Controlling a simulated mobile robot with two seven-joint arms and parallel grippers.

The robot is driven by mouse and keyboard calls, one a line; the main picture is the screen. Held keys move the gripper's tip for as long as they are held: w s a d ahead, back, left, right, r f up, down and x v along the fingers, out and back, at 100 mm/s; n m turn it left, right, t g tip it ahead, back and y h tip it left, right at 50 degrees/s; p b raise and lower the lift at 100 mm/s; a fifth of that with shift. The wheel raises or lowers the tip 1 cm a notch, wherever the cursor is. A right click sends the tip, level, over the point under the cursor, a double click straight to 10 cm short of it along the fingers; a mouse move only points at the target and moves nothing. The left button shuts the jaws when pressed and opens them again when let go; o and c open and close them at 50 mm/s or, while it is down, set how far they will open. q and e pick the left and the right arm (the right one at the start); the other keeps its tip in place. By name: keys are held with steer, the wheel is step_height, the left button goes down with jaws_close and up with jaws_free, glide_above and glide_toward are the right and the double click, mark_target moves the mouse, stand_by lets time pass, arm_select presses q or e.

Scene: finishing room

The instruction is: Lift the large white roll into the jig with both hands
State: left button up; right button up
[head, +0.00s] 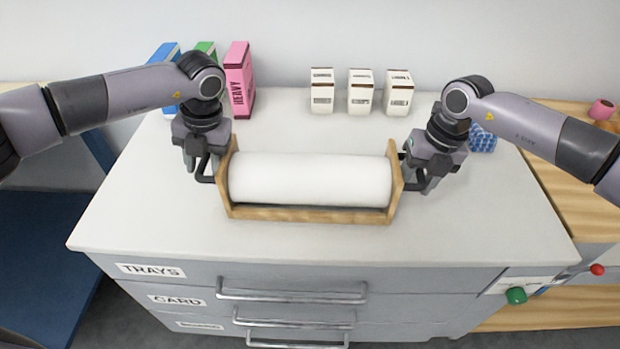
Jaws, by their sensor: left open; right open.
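The large white roll (310,180) lies level inside the wooden jig (305,214), between its two upright end pieces, on the white counter. My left gripper (205,177) is open just outside the jig's left end piece. My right gripper (417,184) is open just outside the jig's right end piece. Neither gripper holds the roll. The roll's ends are hidden by the end pieces, so I cannot tell how they rest.
Blue, green and pink boxes (239,80) stand at the back left, partly behind my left arm. Several small white cartons (361,92) stand at the back. A blue patterned object (482,139) is beyond my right gripper. The counter front (300,243) is clear above the drawers.

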arm_select(q)
jaws_close()
arm_select(e)
jaws_close()
arm_select(q)
steer(key=shift+w+r, duration=0.1)
steer(key=shift+r, duration=0.05)
arm_select(e)
steer(key=shift+w+r, duration=0.1)
steer(key=shift+r, duration=0.05)
stand_by(0.7)
